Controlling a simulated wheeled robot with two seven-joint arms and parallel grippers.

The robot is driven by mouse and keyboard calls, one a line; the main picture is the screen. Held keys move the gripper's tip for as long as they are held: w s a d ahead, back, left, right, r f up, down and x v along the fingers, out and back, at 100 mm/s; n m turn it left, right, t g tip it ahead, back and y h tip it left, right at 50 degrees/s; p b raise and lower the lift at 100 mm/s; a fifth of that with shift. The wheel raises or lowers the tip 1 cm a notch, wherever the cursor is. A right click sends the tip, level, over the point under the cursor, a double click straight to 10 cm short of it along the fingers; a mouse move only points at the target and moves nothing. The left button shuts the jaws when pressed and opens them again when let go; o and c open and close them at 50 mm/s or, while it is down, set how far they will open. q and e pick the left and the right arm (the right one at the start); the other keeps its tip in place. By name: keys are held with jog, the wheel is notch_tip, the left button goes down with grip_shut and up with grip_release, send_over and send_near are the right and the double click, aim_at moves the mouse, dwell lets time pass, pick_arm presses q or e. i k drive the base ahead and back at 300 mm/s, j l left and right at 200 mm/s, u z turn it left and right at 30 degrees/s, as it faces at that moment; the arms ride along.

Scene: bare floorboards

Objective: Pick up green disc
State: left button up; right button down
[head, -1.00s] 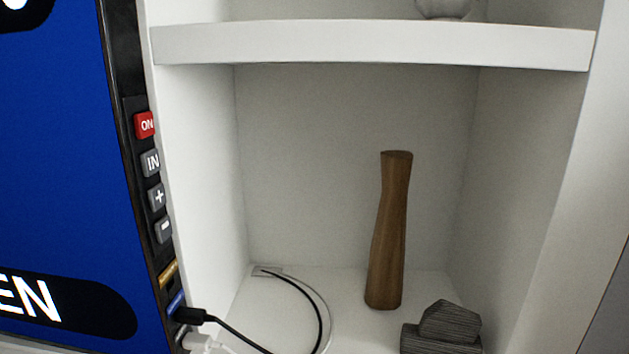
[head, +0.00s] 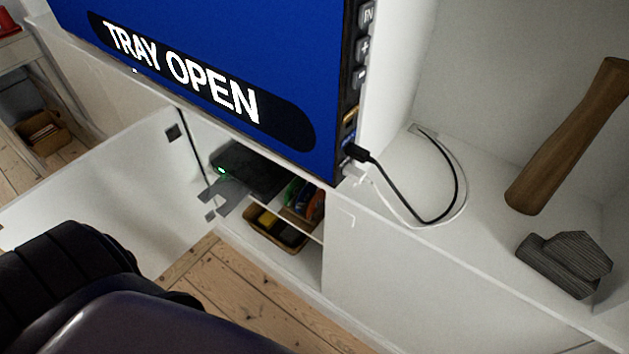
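I see no green disc in the head view. A black player-like box (head: 255,168) with a small green light sits in the open low cabinet under the screen. A grey flat piece sticks out at its front left; I cannot tell if it is a tray or a hinge. The screen (head: 225,60) shows "TRAY OPEN" on blue. Neither of my grippers is in view; a dark part of my own body fills the lower left.
The white cabinet door (head: 115,200) stands open at left. Boxes with coloured items (head: 275,228) lie below the player. A black cable (head: 440,212), a brown wooden vase (head: 568,140) and a grey block (head: 565,262) are on the right shelf. Floorboards (head: 235,285) show below.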

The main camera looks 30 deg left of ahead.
aim_at(296, 186)
jog(key=u, duration=1.05)
